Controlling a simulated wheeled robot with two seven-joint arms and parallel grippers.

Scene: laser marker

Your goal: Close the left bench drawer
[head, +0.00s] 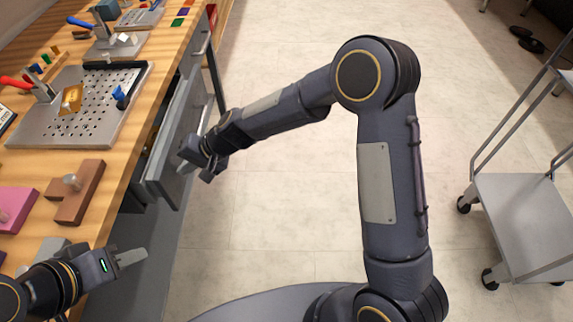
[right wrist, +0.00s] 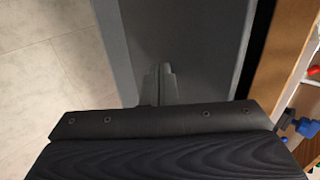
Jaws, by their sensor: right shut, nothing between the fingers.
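The grey bench drawer (head: 168,150) is pulled out from under the wooden bench's front edge, with a dark gap behind its front panel. My right gripper (head: 188,166) is at the outer side of this drawer front, near its closer end. In the right wrist view, its closed, empty fingers (right wrist: 160,84) lie over a grey panel (right wrist: 190,40); I cannot tell whether they touch it. My left gripper (head: 130,257) is low at the left, beside the bench edge and away from the drawer. I see its grey finger side-on, so its opening is unclear.
The wooden bench top (head: 125,125) holds a perforated metal plate (head: 88,118), a brown block (head: 75,192) and a pink block (head: 14,208). Another grey drawer front (head: 196,48) is farther along. Open floor (head: 280,210) lies right of the bench; a grey cart (head: 520,215) stands at far right.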

